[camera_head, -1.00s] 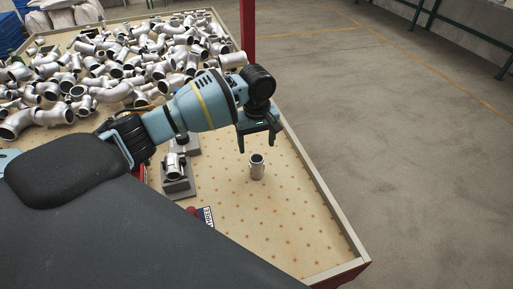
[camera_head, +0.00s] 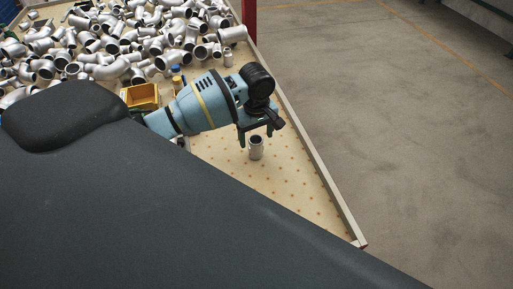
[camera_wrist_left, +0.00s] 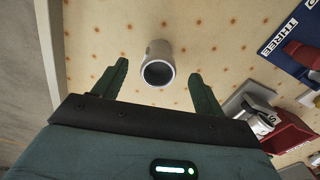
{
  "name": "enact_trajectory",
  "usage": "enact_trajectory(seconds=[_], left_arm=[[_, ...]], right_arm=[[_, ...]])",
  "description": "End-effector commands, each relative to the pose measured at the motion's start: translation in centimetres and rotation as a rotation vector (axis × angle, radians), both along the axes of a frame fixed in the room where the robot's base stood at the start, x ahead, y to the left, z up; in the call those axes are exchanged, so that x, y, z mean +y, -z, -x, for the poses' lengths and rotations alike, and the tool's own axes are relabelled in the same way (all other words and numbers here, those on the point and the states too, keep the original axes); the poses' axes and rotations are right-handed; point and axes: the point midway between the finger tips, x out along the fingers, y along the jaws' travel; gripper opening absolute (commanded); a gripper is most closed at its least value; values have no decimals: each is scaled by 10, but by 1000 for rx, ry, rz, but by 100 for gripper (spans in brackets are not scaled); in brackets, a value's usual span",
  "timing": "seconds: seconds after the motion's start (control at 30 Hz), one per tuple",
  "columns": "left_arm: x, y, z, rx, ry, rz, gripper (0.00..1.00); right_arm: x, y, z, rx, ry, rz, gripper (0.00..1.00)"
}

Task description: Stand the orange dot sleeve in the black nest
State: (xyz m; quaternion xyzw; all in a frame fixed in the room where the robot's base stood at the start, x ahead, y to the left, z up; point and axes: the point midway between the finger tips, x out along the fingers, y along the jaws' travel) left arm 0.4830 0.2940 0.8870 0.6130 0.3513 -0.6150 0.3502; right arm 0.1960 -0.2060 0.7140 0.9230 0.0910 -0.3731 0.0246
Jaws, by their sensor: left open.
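A silver metal sleeve (camera_head: 256,149) stands upright on the dotted tabletop, its open end up. No orange dot can be made out on it. My left gripper (camera_head: 257,138) is open just above and behind the sleeve. In the left wrist view the sleeve (camera_wrist_left: 157,65) shows between the two spread fingertips, not gripped. A grey block (camera_wrist_left: 236,104) with a silver part by it lies at the right of that view; I cannot tell whether it is the black nest. My right gripper is not in view.
Many silver pipe fittings (camera_head: 140,55) are heaped at the back, with a yellow bin (camera_head: 141,96) in front. A blue THREE plate (camera_wrist_left: 290,38) and a red object (camera_wrist_left: 291,133) lie right in the wrist view. A raised rim (camera_head: 318,177) bounds the table; dotted board near the sleeve is clear.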

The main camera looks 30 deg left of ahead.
Motion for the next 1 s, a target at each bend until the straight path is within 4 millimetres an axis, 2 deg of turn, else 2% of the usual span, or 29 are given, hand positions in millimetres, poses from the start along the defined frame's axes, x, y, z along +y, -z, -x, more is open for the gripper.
enact_trajectory(seconds=[0.13, 0.4, 0.73, 1.0], left_arm=[[1, 9, -1, 0, -1, 0, 71], [2, 45, -2, 1, 0, -2, 71], [2, 50, -2, -4, 0, -1, 71], [2, 50, -2, -4, 0, -1, 37]], right_arm=[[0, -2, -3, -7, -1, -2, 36], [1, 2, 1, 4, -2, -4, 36], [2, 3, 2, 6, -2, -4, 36], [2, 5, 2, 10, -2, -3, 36]])
